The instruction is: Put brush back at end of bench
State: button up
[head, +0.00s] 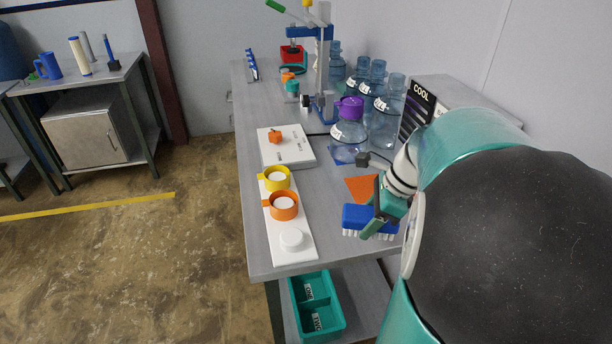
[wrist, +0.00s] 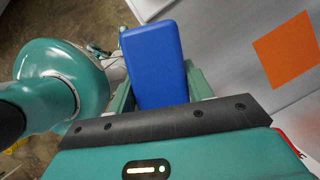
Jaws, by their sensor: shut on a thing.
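The brush (head: 369,219) has a blue back and white bristles pointing down. My gripper (head: 378,212) is shut on it, near the front right end of the grey bench (head: 262,232). In the wrist view the blue back of the brush (wrist: 155,62) sits between my jaws. An orange square (head: 361,188) lies flat on the bench just behind the brush; it also shows in the wrist view (wrist: 287,49). I cannot tell whether the bristles touch the bench top.
A white strip (head: 296,253) with yellow (head: 277,179) and orange (head: 284,206) rings lies left of the brush. A teal divided bin (head: 322,329) sits below the bench end.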

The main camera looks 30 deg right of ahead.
jog(key=w+d+f, duration=0.1)
jog(key=f, duration=0.1)
jog(key=w+d+f, duration=0.3)
jog(key=w+f, duration=0.1)
jog(key=shift+w+d+f, duration=0.15)
jog(key=shift+d+f, duration=0.05)
jog(key=shift+w+d+f, duration=0.2)
jog(key=shift+f, duration=1.65)
jog(key=o, duration=1)
jog(key=shift+f, duration=0.1)
